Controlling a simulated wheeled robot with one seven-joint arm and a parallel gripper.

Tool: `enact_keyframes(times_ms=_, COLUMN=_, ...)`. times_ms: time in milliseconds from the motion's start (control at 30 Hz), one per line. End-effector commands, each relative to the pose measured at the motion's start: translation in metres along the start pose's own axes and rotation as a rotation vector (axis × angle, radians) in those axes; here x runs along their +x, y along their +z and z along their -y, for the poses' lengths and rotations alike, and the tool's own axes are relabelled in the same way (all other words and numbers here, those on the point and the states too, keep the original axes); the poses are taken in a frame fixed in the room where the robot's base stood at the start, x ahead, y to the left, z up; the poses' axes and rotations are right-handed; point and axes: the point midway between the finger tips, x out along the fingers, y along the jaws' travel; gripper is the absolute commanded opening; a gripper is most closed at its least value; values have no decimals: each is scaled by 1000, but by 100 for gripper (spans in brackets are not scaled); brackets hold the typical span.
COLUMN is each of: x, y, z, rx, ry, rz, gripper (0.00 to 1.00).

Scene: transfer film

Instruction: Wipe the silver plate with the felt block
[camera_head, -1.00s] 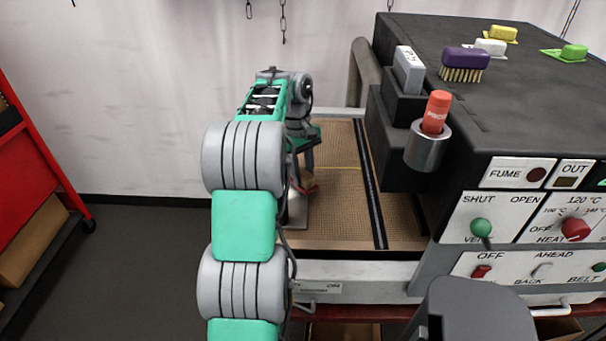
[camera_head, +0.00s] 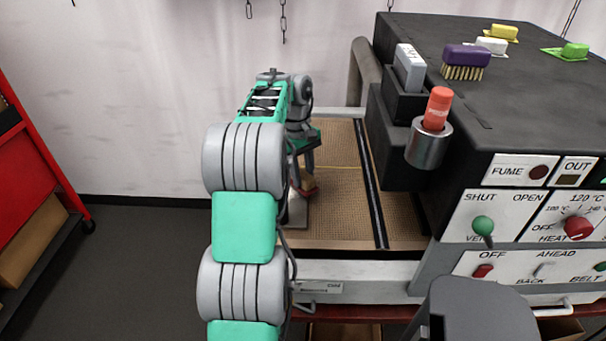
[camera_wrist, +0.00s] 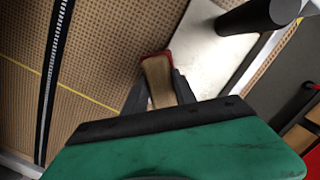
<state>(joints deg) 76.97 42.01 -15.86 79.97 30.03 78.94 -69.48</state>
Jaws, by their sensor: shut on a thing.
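The felt block (camera_wrist: 157,82), tan with a red edge, is between the two dark fingers of my gripper (camera_wrist: 160,92), which is shut on it. In the head view the block (camera_head: 308,187) shows small below my gripper (camera_head: 306,172). The silver plate (camera_wrist: 203,62) lies on the tan mesh bed, and the block is at its edge in the wrist view. In the head view only a strip of the plate (camera_head: 297,212) shows, the rest hidden behind my arm. I cannot tell whether the block touches the plate.
A dark cylinder (camera_wrist: 250,16) juts over the plate's far side in the wrist view. A black rail (camera_head: 371,185) runs along the mesh bed (camera_head: 335,215). Right of it stands the black machine (camera_head: 480,110) with a metal cup (camera_head: 428,146) holding a red marker (camera_head: 438,108).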

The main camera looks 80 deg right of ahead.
Motion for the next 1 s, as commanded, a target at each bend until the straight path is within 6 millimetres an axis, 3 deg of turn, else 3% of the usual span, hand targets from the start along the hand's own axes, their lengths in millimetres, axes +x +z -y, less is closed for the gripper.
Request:
enact_keyframes(times_ms=667, x=12, y=-2, z=0, rx=0, ry=0, rz=0, gripper=0)
enact_keyframes(times_ms=1000, x=6, y=-20, z=22, rx=-3, ry=0, rz=-1, gripper=0)
